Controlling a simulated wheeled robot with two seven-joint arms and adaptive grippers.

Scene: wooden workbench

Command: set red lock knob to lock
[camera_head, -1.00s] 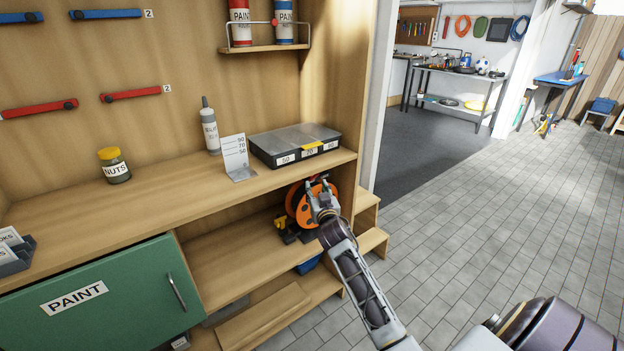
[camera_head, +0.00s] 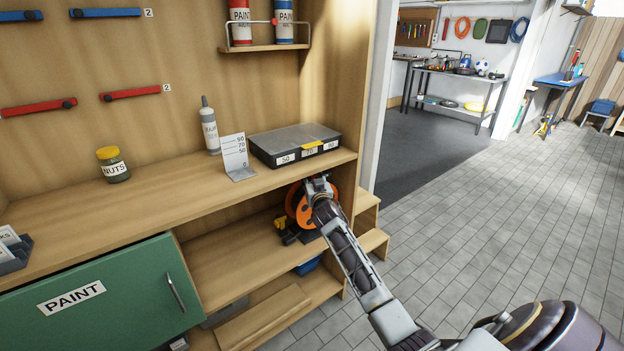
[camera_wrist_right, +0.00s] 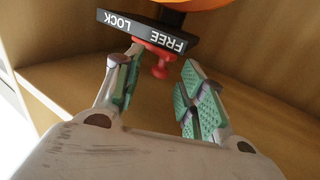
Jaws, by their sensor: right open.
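The red lock knob (camera_wrist_right: 160,71) shows in the right wrist view, below a black plate (camera_wrist_right: 146,31) whose words FREE and LOCK appear upside down. The knob is nearer to FREE than to LOCK. The plate sits under an orange reel (camera_head: 305,213), which stands on the shelf under the worktop in the head view. My right gripper (camera_wrist_right: 163,62) is open, with the knob between its two fingertips; I see no clear grip on it. In the head view my right gripper (camera_head: 319,184) is in front of the reel and hides the knob. My left gripper is not in view.
The worktop edge (camera_head: 260,182) runs just above the right gripper. A black organizer case (camera_head: 294,144) and a small card stand (camera_head: 236,157) rest on it. A yellow and black tool (camera_head: 287,232) is left of the reel. The floor to the right is clear.

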